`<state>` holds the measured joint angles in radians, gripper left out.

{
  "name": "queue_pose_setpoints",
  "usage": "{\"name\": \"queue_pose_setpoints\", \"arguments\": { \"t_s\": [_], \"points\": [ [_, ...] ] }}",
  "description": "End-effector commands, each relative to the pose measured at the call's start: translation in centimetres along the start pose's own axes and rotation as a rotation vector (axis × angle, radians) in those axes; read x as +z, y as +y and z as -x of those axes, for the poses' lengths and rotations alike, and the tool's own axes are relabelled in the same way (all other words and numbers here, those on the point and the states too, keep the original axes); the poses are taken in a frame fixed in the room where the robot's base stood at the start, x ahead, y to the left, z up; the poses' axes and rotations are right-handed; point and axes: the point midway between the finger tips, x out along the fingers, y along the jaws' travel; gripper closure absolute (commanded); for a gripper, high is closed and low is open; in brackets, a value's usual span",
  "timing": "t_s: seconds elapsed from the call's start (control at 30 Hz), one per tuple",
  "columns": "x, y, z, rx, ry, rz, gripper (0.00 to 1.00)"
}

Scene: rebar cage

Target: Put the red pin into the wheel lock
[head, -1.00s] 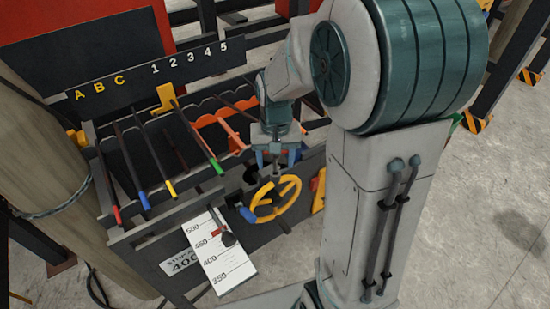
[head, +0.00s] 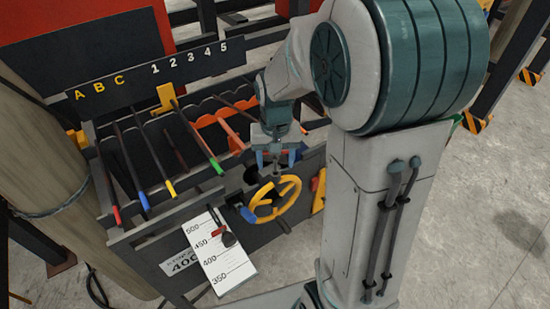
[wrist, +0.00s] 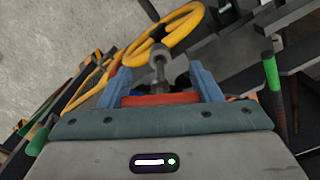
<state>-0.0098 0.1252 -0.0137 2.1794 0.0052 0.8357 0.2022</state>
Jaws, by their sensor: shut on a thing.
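The yellow handwheel (head: 285,208) is on the front of the dark bench. My gripper (head: 276,162) is just above the wheel's upper rim in the head view, with its blue fingers pointing down. In the wrist view, my gripper (wrist: 161,88) is shut on the red pin (wrist: 160,99), whose red part lies crosswise between the blue fingers. A grey rounded part (wrist: 158,58) stands beyond it; I cannot tell whether it belongs to the pin or the lock. The wheel also shows in the wrist view (wrist: 178,36). The lock's hole is not clearly visible.
Bars with coloured ends, such as the green one (head: 216,167), lie in the rack left of my gripper. A white scale plate (head: 226,262) hangs on the bench front, lower left. Concrete floor is open at right.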

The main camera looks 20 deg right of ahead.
Motion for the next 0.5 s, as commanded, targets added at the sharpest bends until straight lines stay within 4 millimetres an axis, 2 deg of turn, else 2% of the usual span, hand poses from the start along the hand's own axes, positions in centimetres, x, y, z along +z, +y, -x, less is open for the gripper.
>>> {"name": "queue_pose_setpoints", "arguments": {
  "t_s": [0.5],
  "points": [
    [0.0, 0.0, -1.3, 0.0, -0.001, 0.0, 0.67]
  ]
}}
